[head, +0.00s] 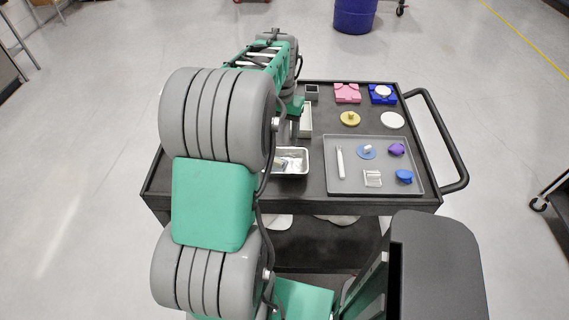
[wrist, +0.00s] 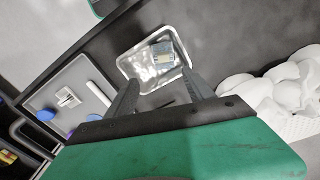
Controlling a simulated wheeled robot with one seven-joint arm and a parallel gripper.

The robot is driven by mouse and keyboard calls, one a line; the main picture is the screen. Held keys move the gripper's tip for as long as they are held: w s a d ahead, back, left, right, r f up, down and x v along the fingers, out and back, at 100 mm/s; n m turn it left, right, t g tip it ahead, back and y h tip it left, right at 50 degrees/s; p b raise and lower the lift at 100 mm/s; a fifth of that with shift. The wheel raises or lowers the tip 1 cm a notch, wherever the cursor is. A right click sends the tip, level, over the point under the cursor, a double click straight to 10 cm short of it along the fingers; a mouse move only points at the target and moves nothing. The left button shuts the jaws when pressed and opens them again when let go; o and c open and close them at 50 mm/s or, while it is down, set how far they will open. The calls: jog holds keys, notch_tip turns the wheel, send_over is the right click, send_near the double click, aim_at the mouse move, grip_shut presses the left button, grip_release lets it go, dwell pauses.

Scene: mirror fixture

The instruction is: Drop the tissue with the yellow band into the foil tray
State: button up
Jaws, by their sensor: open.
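The foil tray (head: 292,174) is a small shiny silver tray on the cart top, partly hidden by my arm in the head view. It also shows in the wrist view (wrist: 139,67), just beyond my fingers. A small item (wrist: 164,54) with bluish, pale and yellowish patches lies inside it. I cannot tell for sure whether this is the tissue with the yellow band. My gripper (wrist: 160,82) is open, with its dark fingers apart near the foil tray and nothing seen between them. In the head view my arm hides much of it.
A grey tray (head: 330,185) right of the foil tray holds a white stick, a clear piece and several blue and purple parts. Pink (head: 347,93) and blue (head: 382,93) blocks stand at the back. White crumpled material (wrist: 290,95) shows below the cart's edge.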

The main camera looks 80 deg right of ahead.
notch_tip(320, 180, up, 6)
jog(key=shift+r+b, duration=0.25)
jog(key=shift+b, duration=0.05)
